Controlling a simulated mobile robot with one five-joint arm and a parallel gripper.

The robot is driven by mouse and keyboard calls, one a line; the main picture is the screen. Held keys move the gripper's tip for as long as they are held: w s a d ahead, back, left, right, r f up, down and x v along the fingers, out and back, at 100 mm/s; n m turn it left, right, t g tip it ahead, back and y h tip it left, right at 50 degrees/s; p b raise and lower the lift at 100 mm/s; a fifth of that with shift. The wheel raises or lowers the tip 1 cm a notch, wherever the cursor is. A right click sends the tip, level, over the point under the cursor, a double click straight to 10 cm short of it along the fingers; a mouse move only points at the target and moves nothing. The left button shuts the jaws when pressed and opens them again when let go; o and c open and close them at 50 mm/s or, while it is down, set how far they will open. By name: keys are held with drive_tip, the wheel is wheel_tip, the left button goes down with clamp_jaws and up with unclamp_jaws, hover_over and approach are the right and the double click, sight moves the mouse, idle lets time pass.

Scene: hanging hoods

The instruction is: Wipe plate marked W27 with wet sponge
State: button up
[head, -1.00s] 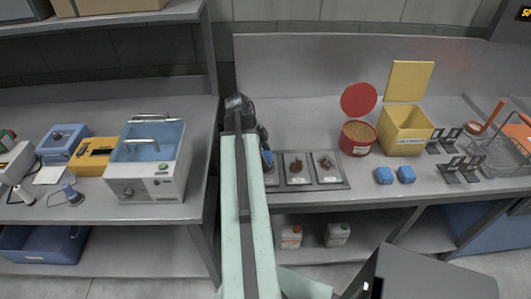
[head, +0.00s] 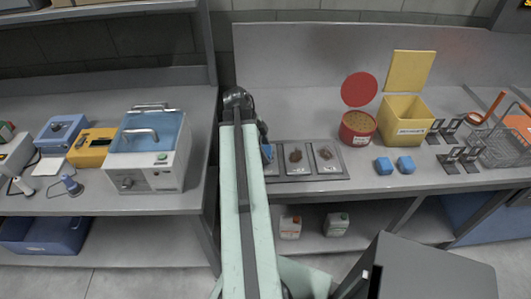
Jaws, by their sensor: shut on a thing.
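A dark tray (head: 310,178) on the right bench holds a row of small plates. The middle plate (head: 296,168) and the right plate (head: 326,168) carry brown smears. The left plate is mostly hidden by my arm and gripper. Labels on the plates are too small to read, so I cannot tell which is W27. My gripper (head: 265,143), partly hidden behind my arm, is shut on a blue sponge (head: 267,153) at the left plate. I cannot tell whether the sponge touches the plate.
Two blue sponges (head: 383,166) (head: 405,165) lie right of the tray. Behind them stand a red tub (head: 357,139) and a yellow bin (head: 390,128). Dark stands (head: 457,165) and a wire basket (head: 503,150) are further right. A water bath (head: 130,176) stands on the left bench.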

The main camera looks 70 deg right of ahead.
drive_tip(key=shift+w+d, duration=0.65)
drive_tip(key=shift+d, duration=0.65)
drive_tip(key=shift+w+d, duration=0.6)
drive_tip(key=shift+d, duration=0.75)
drive_tip(key=shift+w+d, duration=0.65)
drive_tip(key=shift+d, duration=0.65)
drive_tip(key=shift+s+a+f, duration=0.1)
drive_tip(key=shift+s+a, duration=0.35)
drive_tip(key=shift+a, duration=0.4)
drive_tip(key=shift+s+a+f, duration=0.1)
drive_tip(key=shift+s+a, duration=0.3)
drive_tip(key=shift+a, duration=0.45)
drive_tip(key=shift+s+a+r, duration=0.1)
drive_tip(key=shift+s+a, duration=0.25)
drive_tip(key=shift+a, duration=0.35)
drive_tip(key=shift+s+a+r, duration=0.1)
drive_tip(key=shift+s+a, duration=0.25)
drive_tip(key=shift+a, duration=0.3)
drive_tip(key=shift+a, duration=0.1)
drive_tip(key=shift+s+a+f, duration=0.1)
drive_tip(key=shift+s+a, duration=0.3)
drive_tip(key=shift+a, duration=0.35)
drive_tip(key=shift+s+a+f, duration=0.1)
drive_tip(key=shift+s+a, duration=0.25)
drive_tip(key=shift+a, duration=0.35)
drive_tip(key=shift+r, duration=0.15)
drive_tip(key=shift+d, duration=0.1)
drive_tip(key=shift+w, duration=0.1)
